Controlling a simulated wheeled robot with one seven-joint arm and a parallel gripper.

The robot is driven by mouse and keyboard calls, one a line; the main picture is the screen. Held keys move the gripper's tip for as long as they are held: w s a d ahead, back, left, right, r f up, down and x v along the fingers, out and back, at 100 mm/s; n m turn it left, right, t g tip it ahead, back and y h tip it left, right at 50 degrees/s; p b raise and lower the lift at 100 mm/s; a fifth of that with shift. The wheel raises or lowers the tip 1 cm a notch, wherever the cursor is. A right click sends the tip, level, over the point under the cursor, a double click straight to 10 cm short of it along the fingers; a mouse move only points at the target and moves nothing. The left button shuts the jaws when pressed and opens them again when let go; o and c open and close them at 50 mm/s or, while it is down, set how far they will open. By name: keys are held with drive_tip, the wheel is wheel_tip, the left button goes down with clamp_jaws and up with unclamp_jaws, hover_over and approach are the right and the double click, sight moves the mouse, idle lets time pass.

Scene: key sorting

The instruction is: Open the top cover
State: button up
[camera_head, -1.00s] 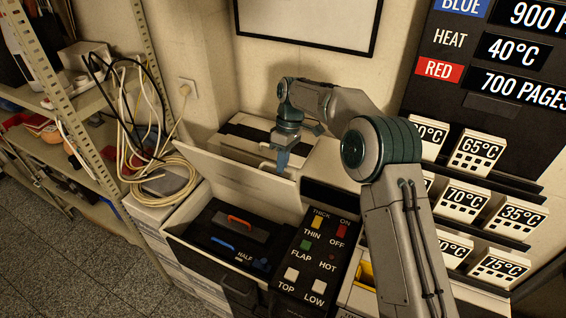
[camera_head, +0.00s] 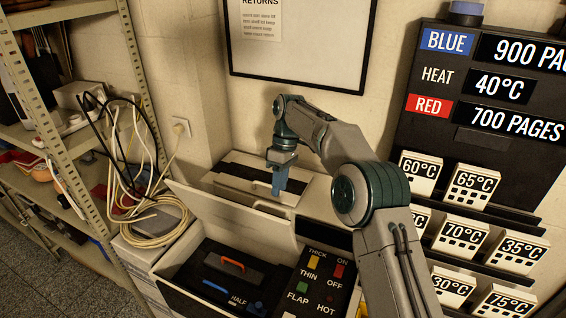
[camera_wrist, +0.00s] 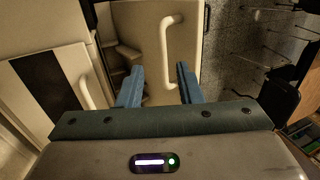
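The top cover (camera_head: 235,215) is a cream panel standing tilted up over the machine's front bin (camera_head: 165,275). Inside the bin, a dark unit (camera_head: 228,270) with an orange handle and a blue tab lies exposed. In the wrist view, a cream panel (camera_wrist: 150,20), apparently this cover, carries a white bar handle (camera_wrist: 166,50). My gripper (camera_head: 279,188) hangs pointing down behind the cover's raised edge. In the wrist view, its two blue fingers (camera_wrist: 160,82) are spread, with nothing held between them.
A pale rear box (camera_head: 225,182) with a dark stripe stands behind the cover; a second handle (camera_wrist: 90,92) shows beside the dark stripe. A black button panel (camera_head: 318,285) is at the right. Coiled cables (camera_head: 155,220) and a metal shelf (camera_head: 80,200) are on the left.

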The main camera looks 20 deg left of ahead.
drive_tip(key=p+v, duration=0.2)
drive_tip(key=v, duration=0.5)
drive_tip(key=shift+r, duration=0.25)
idle(0.5)
drive_tip(key=d+r+m+t+b, duration=0.2)
drive_tip(key=d+r+m, duration=0.2)
drive_tip(key=d+r, duration=0.5)
drive_tip(key=s+d+m+t+b, duration=0.2)
drive_tip(key=s+d+m, duration=0.35)
drive_tip(key=d, duration=0.75)
drive_tip(key=s+d+f+m+t, duration=0.1)
drive_tip(key=s+d+f+m, duration=0.1)
drive_tip(key=s+d+f, duration=0.2)
drive_tip(key=s+d+f+m+t+b, duration=0.1)
drive_tip(key=s+d+f+m, duration=0.2)
drive_tip(key=s+d, duration=0.4)
drive_tip(key=s+d+f+m+t+b, duration=0.1)
drive_tip(key=s+d+f, duration=0.4)
drive_tip(key=s, duration=0.7)
drive_tip(key=shift+s+d+f+m, duration=0.2)
drive_tip(key=shift+d+f+m, duration=0.2)
drive_tip(key=shift+m, duration=0.45)
